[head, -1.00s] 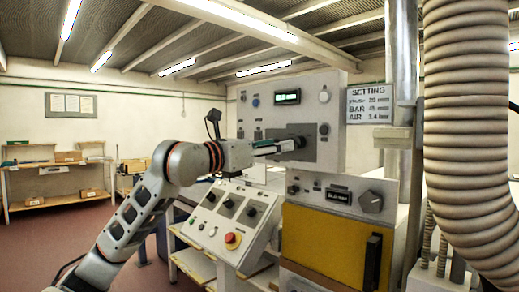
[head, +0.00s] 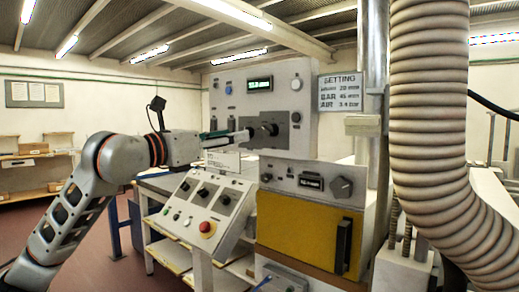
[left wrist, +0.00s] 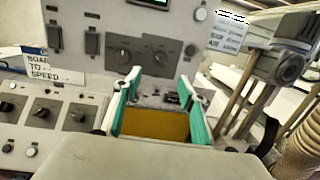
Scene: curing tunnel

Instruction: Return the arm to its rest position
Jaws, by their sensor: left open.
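My left arm comes in from the left in the head view. My left gripper (head: 245,135) is at the dark plate with knobs (head: 285,128) on the upright grey panel (head: 225,100). In the left wrist view the gripper (left wrist: 160,92) has its two green-padded fingers spread, with nothing between them. The yellow front (left wrist: 155,124) shows beyond and between the fingers. The two dark knobs (left wrist: 125,57) on the plate stand above the fingertips in that view. Whether a fingertip touches the panel cannot be told. My right gripper is not in view.
A sloped console (head: 205,200) with knobs and a red button lies below the gripper. A yellow-fronted unit (head: 300,232) stands to its right. A thick ribbed hose (head: 428,110) hangs at the right. Shelves (head: 35,165) stand far left, with open floor before them.

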